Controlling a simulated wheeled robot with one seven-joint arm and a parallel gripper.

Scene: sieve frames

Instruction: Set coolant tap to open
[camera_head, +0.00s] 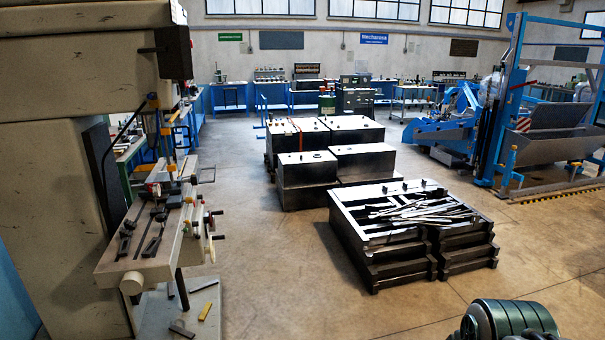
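A large grey-beige milling machine (45,130) fills the left side, with its slotted work table (145,232) sticking out to the right. A thin dark pipe with a small yellow part (153,101) stands upright beside the machine head (176,54). Small red and yellow parts sit at the back of the work table. I cannot tell which of these small parts is the coolant tap, or whether the tap is open or shut.
Loose metal bars lie on the machine's base plate (180,310). Stacked dark metal frames (385,262) and dark boxes (307,182) stand mid-floor. Blue lifting equipment (507,105) is at the right. The floor (275,275) between the machine and the frames is clear.

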